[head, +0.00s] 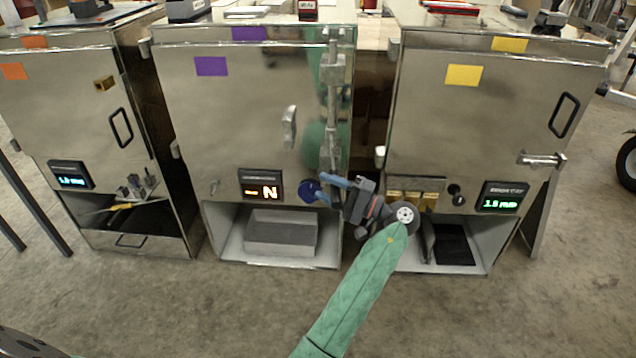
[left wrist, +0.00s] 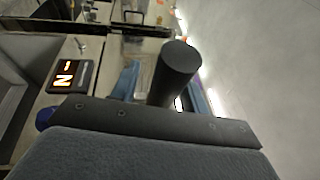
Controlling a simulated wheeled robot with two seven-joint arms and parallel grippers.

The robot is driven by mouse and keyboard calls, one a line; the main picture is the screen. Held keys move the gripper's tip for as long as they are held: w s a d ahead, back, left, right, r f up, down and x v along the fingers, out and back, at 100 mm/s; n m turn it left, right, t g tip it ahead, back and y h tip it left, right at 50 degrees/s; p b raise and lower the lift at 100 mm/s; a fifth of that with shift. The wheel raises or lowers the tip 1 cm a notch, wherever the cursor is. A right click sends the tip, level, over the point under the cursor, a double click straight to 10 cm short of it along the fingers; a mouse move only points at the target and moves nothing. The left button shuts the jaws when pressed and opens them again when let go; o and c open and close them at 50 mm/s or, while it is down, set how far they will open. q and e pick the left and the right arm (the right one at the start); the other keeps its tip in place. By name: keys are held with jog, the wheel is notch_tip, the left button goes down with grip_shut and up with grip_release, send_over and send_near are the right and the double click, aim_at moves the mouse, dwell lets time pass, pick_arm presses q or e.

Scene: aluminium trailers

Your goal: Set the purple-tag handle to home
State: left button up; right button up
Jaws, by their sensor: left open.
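The purple-tag unit is the middle metal cabinet (head: 225,120), with purple tags (head: 211,66) on its front. A silver handle (head: 289,127) stands roughly upright on its door. Lower down is a round blue knob (head: 309,190), beside a display (head: 261,186) with an orange N. The display also shows in the left wrist view (left wrist: 70,77). My left gripper (head: 320,188) has its blue fingers open close to the right side of the blue knob. I cannot tell whether they touch it. My right gripper is not in view.
An orange-tag cabinet (head: 75,110) stands at the left and a yellow-tag cabinet (head: 480,105) at the right. A vertical latch rod (head: 334,95) runs down the middle cabinet's right edge. A grey block (head: 280,235) sits in its lower bay. The floor in front is clear.

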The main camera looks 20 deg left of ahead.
pick_arm(q)
jog(key=shift+r, duration=0.1)
grip_shut()
jog(key=w+a+m+t+h+p, duration=0.2)
jog(key=a+m+t+h+p, duration=0.6)
jog(key=a+t, duration=1.05)
jog(key=shift+w+a+m+t+h+b, duration=0.15)
jog(key=shift+w+a+m+h+b, duration=0.3)
jog(key=shift+w+a+m+h, duration=1.45)
jog(key=shift+w+a+m+t+h+b, duration=0.15)
jog(key=shift+w+a+m+h+b, duration=0.3)
jog(key=shift+w+a+m+h, duration=1.45)
jog(key=shift+w+a+m+t+h+b, duration=0.15)
jog(key=shift+w+a+m+h+b, duration=0.6)
jog(key=shift+w+a+h, duration=1.95)
pick_arm(e)
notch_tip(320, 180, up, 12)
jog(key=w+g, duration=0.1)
jog(key=shift+p, duration=0.3)
pick_arm(q)
jog(key=shift+w+a+m+y, duration=0.25)
jog(key=shift+w+a+y, duration=0.2)
jog(key=shift+w+y, duration=0.05)
